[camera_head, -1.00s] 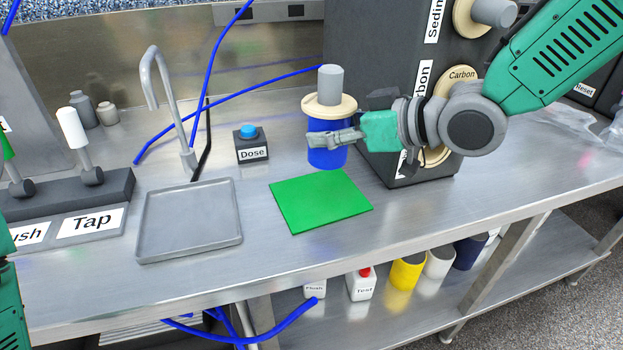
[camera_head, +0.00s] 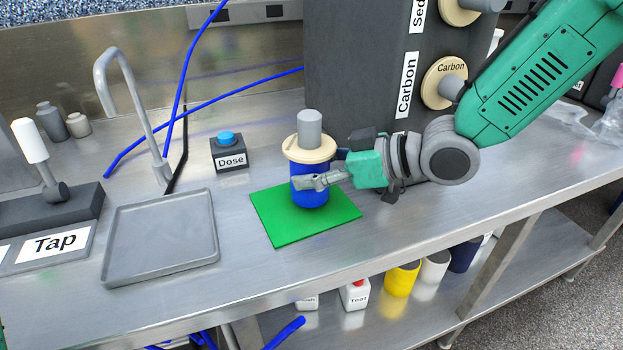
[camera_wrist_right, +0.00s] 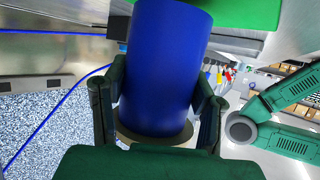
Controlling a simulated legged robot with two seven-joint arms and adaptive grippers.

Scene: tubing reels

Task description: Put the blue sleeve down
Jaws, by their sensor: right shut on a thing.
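The blue sleeve (camera_head: 310,192) is upright, with a cream flange and a grey stub at its top. My right gripper (camera_head: 318,180) is shut around its side, coming from the right. The sleeve's lower end is over the green mat (camera_head: 275,225), at or very near its surface; I cannot tell whether it touches. In the right wrist view the blue sleeve (camera_wrist_right: 163,65) is between the two fingers, with the green mat (camera_wrist_right: 245,12) beyond its end. My left gripper is out of view.
A grey tray (camera_head: 160,240) lies left of the mat, below a tap spout (camera_head: 125,100). The Dose button box (camera_head: 229,152) stands behind the mat. The dark housing with the Carbon reel (camera_head: 443,82) is behind my right arm. The bench's front edge is close to the mat.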

